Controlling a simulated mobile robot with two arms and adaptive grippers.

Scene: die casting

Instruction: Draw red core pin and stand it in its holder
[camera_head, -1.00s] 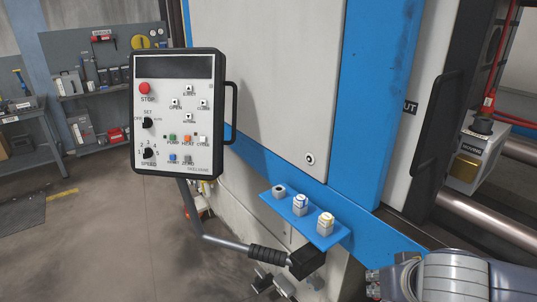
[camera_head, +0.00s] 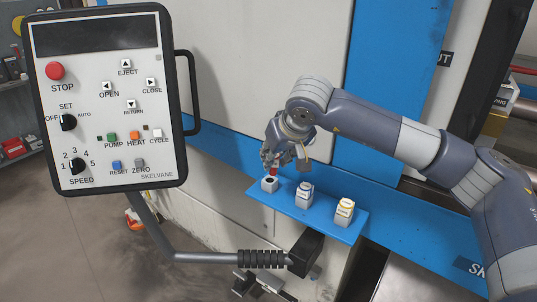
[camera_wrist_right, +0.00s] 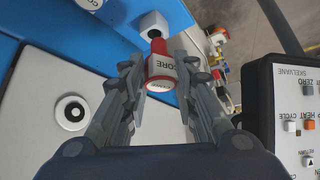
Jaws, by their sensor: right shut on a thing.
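The red core pin (camera_wrist_right: 160,66), with a white label reading CORE, is between the fingers of my right gripper (camera_wrist_right: 160,88). In the head view the red pin (camera_head: 273,171) shows just below my right gripper (camera_head: 270,160), right over the leftmost holder. That holder is a pale square block (camera_head: 270,185) with a dark round hole. In the wrist view the pin's far end is close to the hole of the holder (camera_wrist_right: 154,23). I cannot tell whether its tip has entered. My left gripper is not in view.
The machine wall stands behind.

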